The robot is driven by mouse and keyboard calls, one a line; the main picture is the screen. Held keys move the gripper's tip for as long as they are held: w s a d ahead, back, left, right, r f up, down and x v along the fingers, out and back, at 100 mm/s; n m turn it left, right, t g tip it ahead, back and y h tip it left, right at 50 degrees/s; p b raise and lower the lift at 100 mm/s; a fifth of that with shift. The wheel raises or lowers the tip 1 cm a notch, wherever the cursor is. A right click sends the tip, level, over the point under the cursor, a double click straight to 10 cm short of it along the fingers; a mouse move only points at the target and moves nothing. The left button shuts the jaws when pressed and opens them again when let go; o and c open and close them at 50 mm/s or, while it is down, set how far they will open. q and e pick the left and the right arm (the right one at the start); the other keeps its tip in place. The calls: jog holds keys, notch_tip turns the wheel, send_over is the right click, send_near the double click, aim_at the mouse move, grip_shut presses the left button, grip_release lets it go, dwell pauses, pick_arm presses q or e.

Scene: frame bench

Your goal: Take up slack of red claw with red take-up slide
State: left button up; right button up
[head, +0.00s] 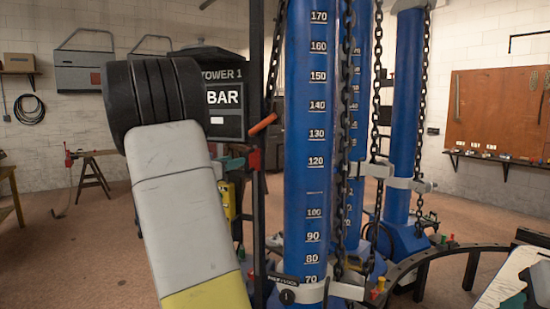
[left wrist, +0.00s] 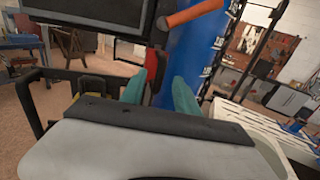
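My left arm reaches in from the left in the head view and hides most of its gripper; a teal finger edge (head: 232,163) shows beside it. The orange handle also shows at the top of the left wrist view (left wrist: 195,13), beyond the fingers. I cannot make out the red claw. My right gripper is not in view.
Blue scaled columns (head: 312,190) with hanging chains (head: 341,150) stand right of the gripper. A black-framed display (head: 226,97) is behind my left arm. A curved dark rail (head: 445,254) runs low on the right. Open floor (head: 90,255) lies at the left.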

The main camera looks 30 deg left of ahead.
aim_at(247, 155)
pick_arm(q)
jog(key=w, duration=0.7)
jog(key=shift+w+d, duration=0.2)
jog(key=shift+d, duration=0.05)
grip_shut()
jog(key=shift+d, duration=0.2)
dwell(0.9)
